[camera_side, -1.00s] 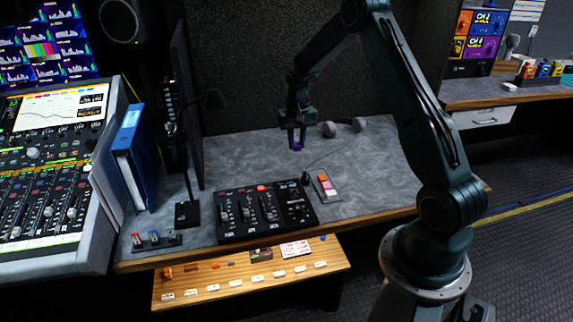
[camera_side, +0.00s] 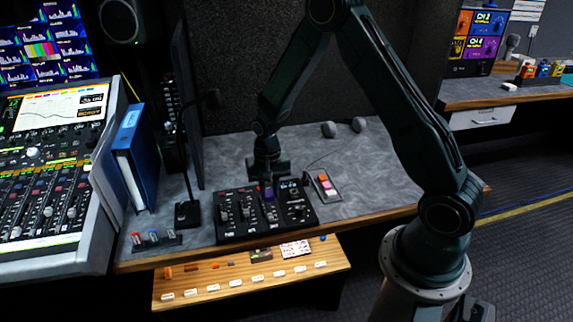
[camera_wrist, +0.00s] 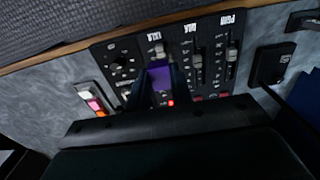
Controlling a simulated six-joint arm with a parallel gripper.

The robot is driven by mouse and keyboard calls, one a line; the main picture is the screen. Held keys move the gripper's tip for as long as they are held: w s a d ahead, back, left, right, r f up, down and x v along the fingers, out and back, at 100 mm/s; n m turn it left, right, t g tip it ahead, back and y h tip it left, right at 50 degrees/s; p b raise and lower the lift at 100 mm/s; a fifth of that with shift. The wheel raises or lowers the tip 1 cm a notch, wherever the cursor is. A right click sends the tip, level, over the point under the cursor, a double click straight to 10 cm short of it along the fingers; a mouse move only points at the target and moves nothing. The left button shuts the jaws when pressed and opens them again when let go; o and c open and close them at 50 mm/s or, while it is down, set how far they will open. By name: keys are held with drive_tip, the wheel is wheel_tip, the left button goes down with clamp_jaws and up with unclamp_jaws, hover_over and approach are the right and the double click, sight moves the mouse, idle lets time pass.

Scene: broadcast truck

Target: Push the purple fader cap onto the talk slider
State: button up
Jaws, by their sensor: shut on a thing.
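The purple fader cap (camera_side: 268,190) is between the fingers of my gripper (camera_side: 267,187), which is shut on it. It shows as a purple block (camera_wrist: 160,78) in the wrist view. My gripper points down over the right-middle part of the black fader panel (camera_side: 236,232). The talk slider (camera_wrist: 160,49) is the slider nearest the cap, just beyond it in the wrist view. My gripper largely hides that slider in the side view. I cannot tell whether the cap touches it. A red light (camera_wrist: 171,103) glows beside the fingers.
Two other sliders (camera_wrist: 197,61) stand beside the talk slider. A button block (camera_side: 326,187) sits right of the panel, a microphone base (camera_side: 187,213) left. A small rack of caps (camera_side: 155,239) is at the front left. The grey desk (camera_side: 370,170) is clear at right.

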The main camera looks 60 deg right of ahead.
sight(270, 217)
drive_tip(key=shift+f, duration=0.2)
drive_tip(key=shift+f, duration=2.65)
drive_tip(key=shift+f, duration=1.45)
idle(0.4)
drive_tip(key=o, duration=1)
drive_tip(key=shift+r, duration=0.2)
drive_tip(key=shift+r, duration=6.7)
drive_tip(key=shift+r, duration=0.1)
